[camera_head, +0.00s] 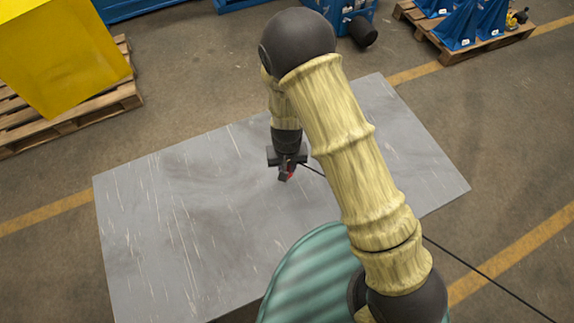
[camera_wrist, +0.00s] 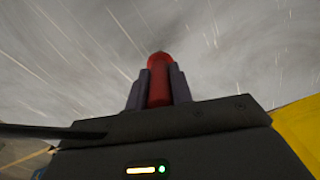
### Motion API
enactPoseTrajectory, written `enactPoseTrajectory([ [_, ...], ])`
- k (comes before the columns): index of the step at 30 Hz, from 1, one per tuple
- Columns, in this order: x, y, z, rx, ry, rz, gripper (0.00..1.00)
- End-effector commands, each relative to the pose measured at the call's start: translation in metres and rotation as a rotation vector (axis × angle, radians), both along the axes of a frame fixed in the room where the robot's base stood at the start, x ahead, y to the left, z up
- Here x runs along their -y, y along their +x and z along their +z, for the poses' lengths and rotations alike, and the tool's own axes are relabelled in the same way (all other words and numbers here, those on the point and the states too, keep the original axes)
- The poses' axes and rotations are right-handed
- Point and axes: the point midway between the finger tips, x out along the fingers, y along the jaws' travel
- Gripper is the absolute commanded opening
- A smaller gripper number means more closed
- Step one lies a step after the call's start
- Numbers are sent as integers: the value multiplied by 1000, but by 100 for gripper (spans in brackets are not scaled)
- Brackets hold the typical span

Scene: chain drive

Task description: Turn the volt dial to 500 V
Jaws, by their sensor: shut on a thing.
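My gripper (camera_head: 287,172) is over the middle of a grey metal table (camera_head: 160,230), pointing down. Its two dark fingers (camera_wrist: 158,92) are shut on a red, round-ended piece (camera_wrist: 159,72) in the wrist view. A bit of the red piece (camera_head: 291,175) also shows at the fingers in the head view. Whether its tip touches the tabletop I cannot tell. No volt dial and no scale marking can be seen in either view; my arm covers part of the table.
A thin black cable (camera_head: 480,273) runs from near my gripper behind my arm to the lower right. A yellow block (camera_head: 65,55) sits on a pallet at the upper left. Blue parts (camera_head: 470,22) stand on a pallet at the upper right. The table's left half is bare.

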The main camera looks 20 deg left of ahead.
Motion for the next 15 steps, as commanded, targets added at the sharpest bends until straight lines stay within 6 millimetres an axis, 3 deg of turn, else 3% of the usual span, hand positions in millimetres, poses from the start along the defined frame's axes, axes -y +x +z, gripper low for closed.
enactPoseTrajectory([
  [4, 0, 0, -4, 0, 0, 0, 0],
  [5, 0, 0, -3, 0, 0, 0, 26],
  [8, 0, 0, -3, 0, 0, 0, 44],
  [15, 0, 0, -2, 0, 0, 0, 44],
])
